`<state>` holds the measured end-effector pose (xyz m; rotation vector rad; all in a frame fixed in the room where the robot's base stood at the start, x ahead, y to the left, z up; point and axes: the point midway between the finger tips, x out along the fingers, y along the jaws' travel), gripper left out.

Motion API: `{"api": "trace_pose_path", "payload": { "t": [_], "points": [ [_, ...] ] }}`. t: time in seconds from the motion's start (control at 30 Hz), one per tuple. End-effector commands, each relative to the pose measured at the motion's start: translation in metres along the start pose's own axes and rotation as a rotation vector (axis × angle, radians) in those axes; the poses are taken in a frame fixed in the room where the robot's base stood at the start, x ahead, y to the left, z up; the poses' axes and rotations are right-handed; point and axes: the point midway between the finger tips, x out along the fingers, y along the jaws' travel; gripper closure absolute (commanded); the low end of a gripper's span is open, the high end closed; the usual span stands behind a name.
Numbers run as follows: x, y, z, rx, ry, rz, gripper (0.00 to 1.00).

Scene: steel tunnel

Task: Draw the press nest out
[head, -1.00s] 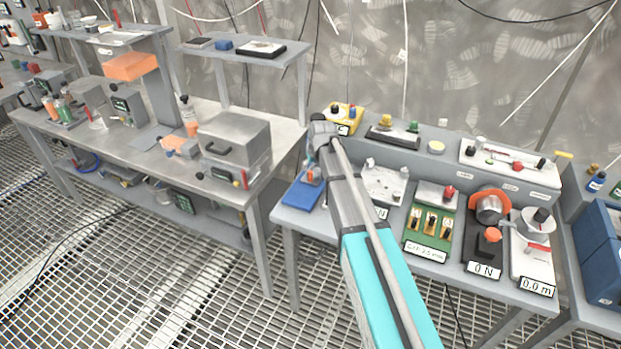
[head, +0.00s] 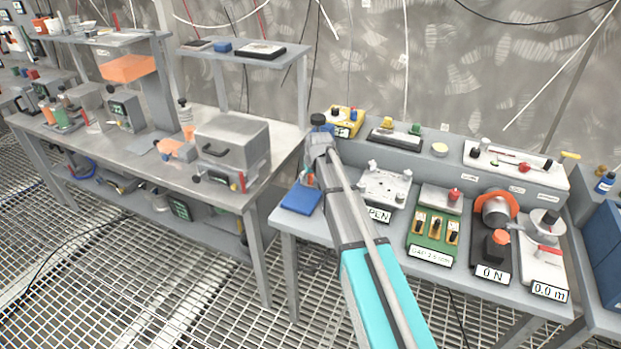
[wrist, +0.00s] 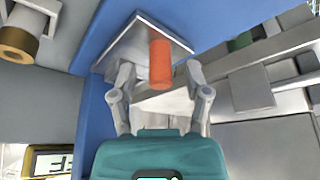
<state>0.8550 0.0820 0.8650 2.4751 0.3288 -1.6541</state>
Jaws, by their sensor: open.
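The press on the front bench has a blue base (head: 300,198), visible left of my arm in the head view. My arm hides most of the press there. In the wrist view an orange upright peg (wrist: 160,50) stands on a grey plate (wrist: 128,42) over a blue surface (wrist: 92,115); this looks like the nest and its handle. My gripper (wrist: 159,72) is open, one finger on each side of the peg. The peg lies between or just beyond the fingertips; I cannot tell if either finger touches it. In the head view my gripper is hidden behind my wrist.
A grey fixture plate (head: 384,187) and a green switch board (head: 436,232) lie right of my arm. A yellow box (head: 346,121) stands behind. In the wrist view, grey blocks (wrist: 250,90) lie close on the right and a brass ring (wrist: 17,40) at upper left.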

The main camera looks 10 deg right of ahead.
Motion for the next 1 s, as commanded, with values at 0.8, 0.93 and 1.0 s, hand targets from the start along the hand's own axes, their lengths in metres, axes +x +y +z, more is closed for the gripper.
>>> {"api": "trace_pose_path", "payload": {
  "t": [0.8,0.93,1.0],
  "points": [
    [-0.001,-0.001,0.001,0.000,0.000,0.000,1.00],
    [-0.004,-0.008,0.009,-0.001,0.000,0.000,1.00],
    [-0.007,-0.017,0.018,-0.002,-0.001,0.000,1.00]
  ]
}}
